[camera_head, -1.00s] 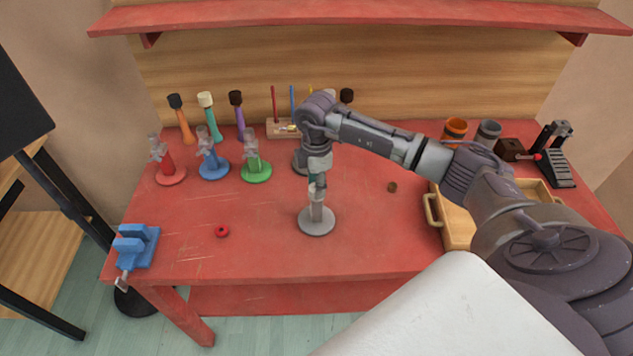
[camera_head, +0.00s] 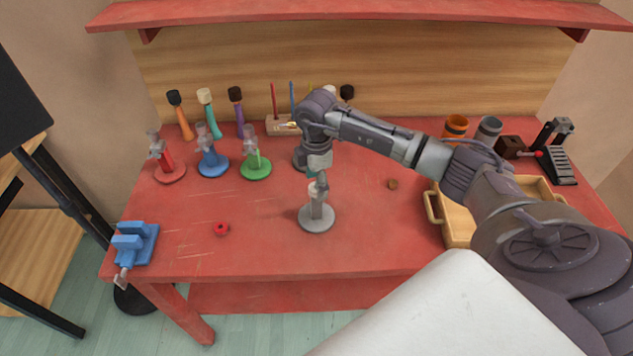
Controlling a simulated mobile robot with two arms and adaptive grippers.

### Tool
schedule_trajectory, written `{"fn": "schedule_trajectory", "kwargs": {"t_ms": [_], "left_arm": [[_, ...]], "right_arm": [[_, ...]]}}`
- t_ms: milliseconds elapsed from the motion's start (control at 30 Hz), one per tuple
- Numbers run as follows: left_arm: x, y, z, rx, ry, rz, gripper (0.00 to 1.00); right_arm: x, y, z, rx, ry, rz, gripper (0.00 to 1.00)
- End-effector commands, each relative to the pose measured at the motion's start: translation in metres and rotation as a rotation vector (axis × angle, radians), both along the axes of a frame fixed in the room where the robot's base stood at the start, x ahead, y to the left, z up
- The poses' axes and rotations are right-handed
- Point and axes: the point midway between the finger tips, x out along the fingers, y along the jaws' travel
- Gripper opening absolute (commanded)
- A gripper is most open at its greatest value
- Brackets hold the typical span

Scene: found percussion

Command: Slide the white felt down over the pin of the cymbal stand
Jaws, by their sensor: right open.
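A grey stand (camera_head: 317,219) with a round base and a short upright post stands in the front middle of the red table. I take it as the cymbal stand. My right gripper (camera_head: 318,185) points down at the top of this post and is open. A small whitish patch (camera_head: 312,193) shows at the post top beside the fingers; it may be the white felt, but it is too small to be sure. The pin is hidden by the gripper, so I cannot tell whether the felt is around it. My left gripper is not in view.
Red (camera_head: 170,172), blue (camera_head: 213,165) and green (camera_head: 256,166) stands are at the back left. A red ring (camera_head: 221,229) and a blue vise (camera_head: 135,243) lie at the front left. A wooden tray (camera_head: 458,228) is at the right. Table around the grey stand is clear.

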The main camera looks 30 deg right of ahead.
Motion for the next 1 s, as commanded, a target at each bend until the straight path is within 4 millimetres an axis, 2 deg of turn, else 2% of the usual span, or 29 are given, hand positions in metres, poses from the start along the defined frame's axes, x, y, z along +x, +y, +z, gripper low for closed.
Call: {"fn": "schedule_trajectory", "kwargs": {"t_ms": [400,533,700,1000], "left_arm": [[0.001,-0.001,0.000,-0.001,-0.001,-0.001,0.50],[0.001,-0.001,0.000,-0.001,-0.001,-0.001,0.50],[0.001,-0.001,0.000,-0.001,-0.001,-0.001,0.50],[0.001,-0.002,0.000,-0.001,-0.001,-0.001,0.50]], "right_arm": [[0.001,0.000,0.081,0.001,-0.005,0.000,0.69],[0.001,0.000,0.101,0.000,-0.004,0.000,0.69],[0.001,0.000,0.114,0.001,-0.002,0.000,0.69],[0.000,0.000,0.116,0.000,-0.001,0.000,0.69]]}}
